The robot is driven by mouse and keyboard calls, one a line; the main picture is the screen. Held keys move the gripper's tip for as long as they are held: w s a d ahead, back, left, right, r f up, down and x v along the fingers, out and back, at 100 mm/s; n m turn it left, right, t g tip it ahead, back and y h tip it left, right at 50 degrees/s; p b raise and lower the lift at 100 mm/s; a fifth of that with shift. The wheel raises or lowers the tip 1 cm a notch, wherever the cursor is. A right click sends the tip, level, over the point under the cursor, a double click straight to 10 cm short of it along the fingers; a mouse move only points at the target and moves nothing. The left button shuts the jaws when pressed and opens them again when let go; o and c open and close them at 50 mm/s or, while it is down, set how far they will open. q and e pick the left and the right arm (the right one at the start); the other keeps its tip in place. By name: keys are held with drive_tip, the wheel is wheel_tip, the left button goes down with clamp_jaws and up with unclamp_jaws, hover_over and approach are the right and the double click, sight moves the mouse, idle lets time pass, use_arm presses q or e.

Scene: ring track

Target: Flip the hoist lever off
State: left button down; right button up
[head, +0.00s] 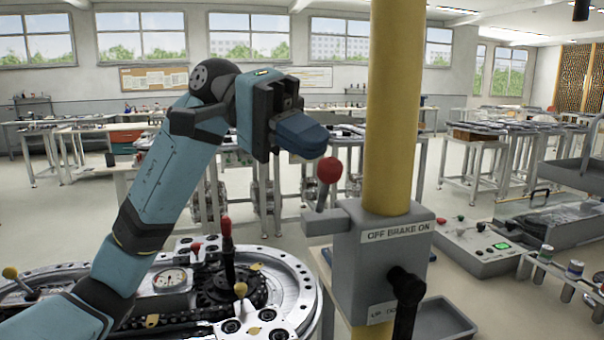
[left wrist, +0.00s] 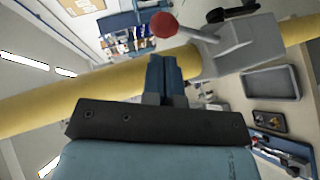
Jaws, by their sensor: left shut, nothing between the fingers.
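A grey control box (head: 375,262) sits on a yellow column (head: 390,110). Its upper label reads "OFF BRAKE ON". A lever with a red ball knob (head: 329,170) rises from the box's left arm, near upright and leaning slightly right. A black handle (head: 407,290) sticks out of the box front by a partly hidden label starting "UP". My left gripper (head: 312,142) is shut and empty, just above and left of the red knob in the head view. In the left wrist view, the red knob (left wrist: 164,25) shows just past the shut fingertips (left wrist: 165,62). My right gripper is not in view.
A round metal ring track (head: 285,275) with several small levers lies below my left arm. A grey panel (head: 480,250) with a lit green button stands right of the box, near a rack of small jars (head: 560,275). Benches (head: 500,130) fill the background.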

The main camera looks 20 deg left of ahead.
use_arm(q)
drive_tip(key=shift+s+d+r+m+t+y+b, duration=0.1)
drive_tip(key=shift+s+d+m+t+y+b, duration=0.35)
drive_tip(key=shift+s+t+y+b, duration=0.2)
drive_tip(key=shift+s+d+b, duration=0.2)
drive_tip(key=shift+s+b, duration=0.1)
drive_tip(key=shift+b, duration=0.05)
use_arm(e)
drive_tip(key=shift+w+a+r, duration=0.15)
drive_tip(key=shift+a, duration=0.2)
use_arm(q)
drive_tip(key=shift+s, duration=0.1)
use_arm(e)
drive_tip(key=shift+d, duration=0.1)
use_arm(q)
drive_tip(key=shift+r, duration=0.15)
